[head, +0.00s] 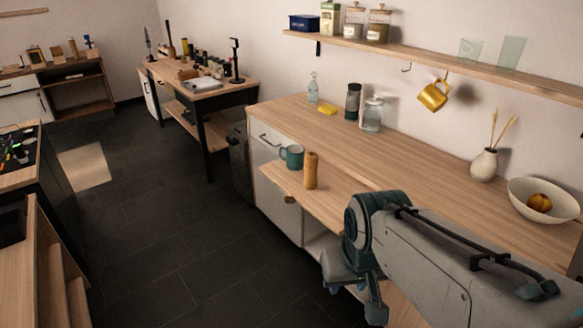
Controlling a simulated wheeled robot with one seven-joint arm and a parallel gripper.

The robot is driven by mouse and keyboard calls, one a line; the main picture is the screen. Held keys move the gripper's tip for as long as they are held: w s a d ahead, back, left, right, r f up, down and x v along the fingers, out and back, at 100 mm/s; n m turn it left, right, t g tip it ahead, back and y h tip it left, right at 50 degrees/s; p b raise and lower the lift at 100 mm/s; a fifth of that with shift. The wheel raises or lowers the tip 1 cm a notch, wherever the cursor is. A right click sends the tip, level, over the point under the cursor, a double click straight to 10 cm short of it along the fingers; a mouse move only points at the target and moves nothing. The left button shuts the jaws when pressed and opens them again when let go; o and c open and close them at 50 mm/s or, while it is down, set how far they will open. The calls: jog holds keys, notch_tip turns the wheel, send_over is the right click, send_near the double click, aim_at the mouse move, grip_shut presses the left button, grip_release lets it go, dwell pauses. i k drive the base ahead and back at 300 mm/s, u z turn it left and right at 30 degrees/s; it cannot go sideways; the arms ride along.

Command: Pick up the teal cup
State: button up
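A yellow sponge (327,109), glass bottle (312,88), dark jar (353,101) and glass jar (373,115) stand behind on the counter (415,151). A vase (484,165) and bowl (540,192) stand right. A gold mug (434,95) hangs under the shelf (450,62).

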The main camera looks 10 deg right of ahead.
aim_at(294, 159)
jog(key=u, duration=1.15)
jog(key=i, duration=0.95)
jog(key=z, duration=0.5)
jog(key=i, duration=0.85)
jog(key=z, duration=0.9)
